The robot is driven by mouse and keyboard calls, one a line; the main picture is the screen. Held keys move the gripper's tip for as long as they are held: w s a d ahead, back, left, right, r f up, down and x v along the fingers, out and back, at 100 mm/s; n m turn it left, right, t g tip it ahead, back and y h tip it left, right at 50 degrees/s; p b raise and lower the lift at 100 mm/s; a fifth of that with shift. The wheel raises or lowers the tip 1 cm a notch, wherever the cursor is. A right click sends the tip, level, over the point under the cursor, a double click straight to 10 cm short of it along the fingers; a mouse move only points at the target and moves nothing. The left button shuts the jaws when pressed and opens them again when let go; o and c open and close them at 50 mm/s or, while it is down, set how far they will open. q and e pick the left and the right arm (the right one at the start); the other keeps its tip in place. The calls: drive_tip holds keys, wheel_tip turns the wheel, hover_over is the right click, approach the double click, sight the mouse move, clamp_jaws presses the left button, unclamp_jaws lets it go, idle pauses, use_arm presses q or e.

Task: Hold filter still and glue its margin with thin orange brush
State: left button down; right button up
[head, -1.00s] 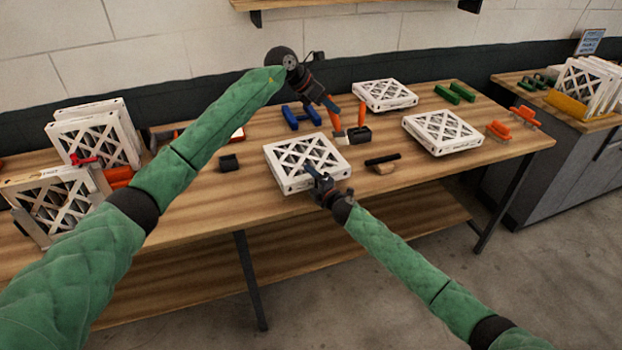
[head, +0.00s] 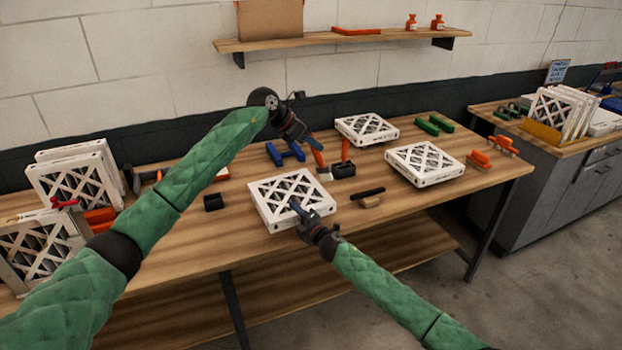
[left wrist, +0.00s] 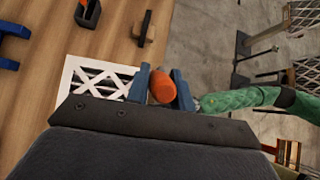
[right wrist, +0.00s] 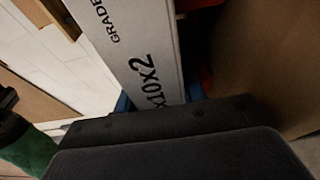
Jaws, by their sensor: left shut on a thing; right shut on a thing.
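A white framed filter (head: 268,196) with a lattice face lies flat near the front edge of the workbench. My right gripper (head: 298,207) is shut on its near side; the right wrist view shows the printed side wall (right wrist: 140,50) between the fingers. My left gripper (head: 312,141) is above and behind the filter, shut on the orange handle of a brush (head: 318,158). The handle also shows between the blue fingers in the left wrist view (left wrist: 162,88). A pale tip seems to hang below it, apart from the filter. The right wrist view hides most of the filter.
A dark holder (head: 343,170) with another orange handle (head: 345,150) stands behind the filter. A black-topped tool (head: 369,197) lies to its right. Two more filters (head: 366,129) (head: 424,163) lie on the workbench (head: 400,205). Several upright filters (head: 75,175) stand at left.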

use_arm(q)
drive_tip(key=s+a+f, duration=0.1)
drive_tip(key=a, duration=0.3)
drive_tip(key=shift+w+d+f, duration=0.25)
drive_tip(key=shift+d+f, duration=0.4)
drive_tip(key=shift+f, duration=0.7)
drive_tip(key=shift+w+d+f, duration=0.2)
drive_tip(key=shift+d+f, duration=0.4)
drive_tip(key=shift+f, duration=0.7)
drive_tip(key=shift+w+d+f, duration=0.25)
drive_tip(key=shift+d+f, duration=0.4)
drive_tip(key=shift+f, duration=0.7)
drive_tip(key=shift+a+r, duration=0.15)
drive_tip(key=shift+a, duration=0.1)
approach(318, 171)
drive_tip(key=shift+w+d+r, duration=0.15)
drive_tip(key=shift+d+r, duration=0.2)
drive_tip(key=shift+r, duration=0.2)
drive_tip(key=shift+w+d+r, duration=0.15)
drive_tip(key=shift+d+r, duration=0.15)
drive_tip(key=shift+r, duration=0.3)
